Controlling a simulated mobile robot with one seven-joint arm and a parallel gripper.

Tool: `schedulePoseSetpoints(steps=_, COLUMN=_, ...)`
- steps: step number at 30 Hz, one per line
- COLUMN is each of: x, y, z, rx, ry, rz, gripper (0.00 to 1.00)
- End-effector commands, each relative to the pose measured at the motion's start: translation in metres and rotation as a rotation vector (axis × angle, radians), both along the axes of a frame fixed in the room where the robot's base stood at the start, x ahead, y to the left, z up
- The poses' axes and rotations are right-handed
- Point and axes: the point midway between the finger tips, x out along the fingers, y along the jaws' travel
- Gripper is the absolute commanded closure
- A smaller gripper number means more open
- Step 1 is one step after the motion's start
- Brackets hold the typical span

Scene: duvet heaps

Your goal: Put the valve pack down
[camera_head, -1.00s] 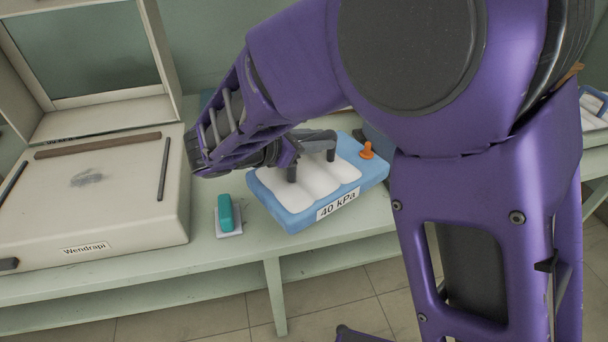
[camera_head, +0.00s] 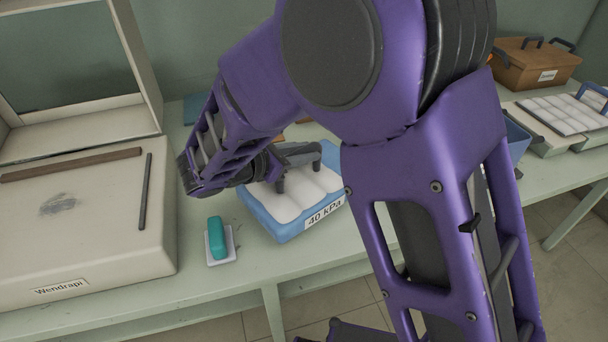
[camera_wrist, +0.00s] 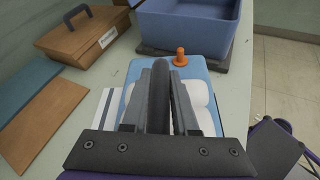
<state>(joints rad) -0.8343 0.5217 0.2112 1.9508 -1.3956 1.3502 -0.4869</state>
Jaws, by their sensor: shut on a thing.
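The valve pack is a blue block (camera_head: 270,222) with puffy white cells on top, a "40 kPa" label on its front side and a dark arched handle. My gripper (camera_head: 283,165) is over it, shut on that handle. In the wrist view the dark handle bar (camera_wrist: 159,100) runs between my two fingers (camera_wrist: 160,98). An orange valve (camera_wrist: 180,57) stands at the pack's far end; my arm hides that end in the head view. The pack looks level, at or just above the pale green bench (camera_head: 190,290); I cannot tell if it touches.
A teal block on a white pad (camera_head: 218,243) lies left of the pack. A large cream case labelled Wendrapi (camera_head: 90,235) stands farther left. In the wrist view a blue bin (camera_wrist: 190,30) is close beyond the valve, and a brown box (camera_wrist: 82,35) and wooden board (camera_wrist: 45,118) lie left.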

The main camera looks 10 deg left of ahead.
Motion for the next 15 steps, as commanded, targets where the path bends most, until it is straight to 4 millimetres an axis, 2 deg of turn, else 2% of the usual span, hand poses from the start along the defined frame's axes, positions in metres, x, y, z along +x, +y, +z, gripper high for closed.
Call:
schedulePoseSetpoints(steps=5, x=0.000, y=0.000, z=-0.013, rx=0.000, ry=-0.002, rz=0.000, gripper=1.00)
schedulePoseSetpoints(steps=12, x=0.000, y=0.000, z=-0.044, rx=-0.002, ry=-0.001, rz=0.000, gripper=1.00)
schedulePoseSetpoints(steps=15, x=0.000, y=0.000, z=-0.045, rx=0.001, ry=-0.003, rz=0.000, gripper=1.00)
